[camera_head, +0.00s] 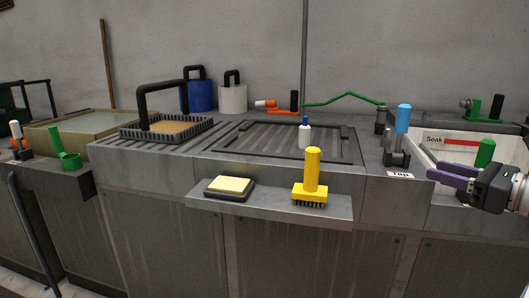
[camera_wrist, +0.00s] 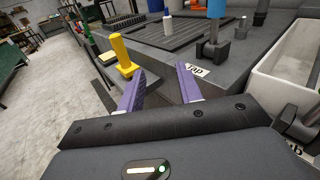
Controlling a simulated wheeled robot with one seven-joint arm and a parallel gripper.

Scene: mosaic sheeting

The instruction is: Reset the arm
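My gripper (camera_head: 449,174) is at the right of the head view, in front of the sink area labelled "Soak". Its purple fingers are spread apart with nothing between them. In the wrist view the two fingertips (camera_wrist: 161,70) point toward the counter's front edge and the "Tap" label (camera_wrist: 196,71). The gripper is open and empty. The rest of my arm runs out of the head view at the right.
A blue-handled tap lever (camera_head: 403,120) stands left of my gripper. A green handle (camera_head: 484,153) is close behind it. A yellow brush (camera_head: 312,175) and a cream sponge block (camera_head: 229,187) sit on the front ledge. A white bottle (camera_head: 305,134) stands on the ribbed tray.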

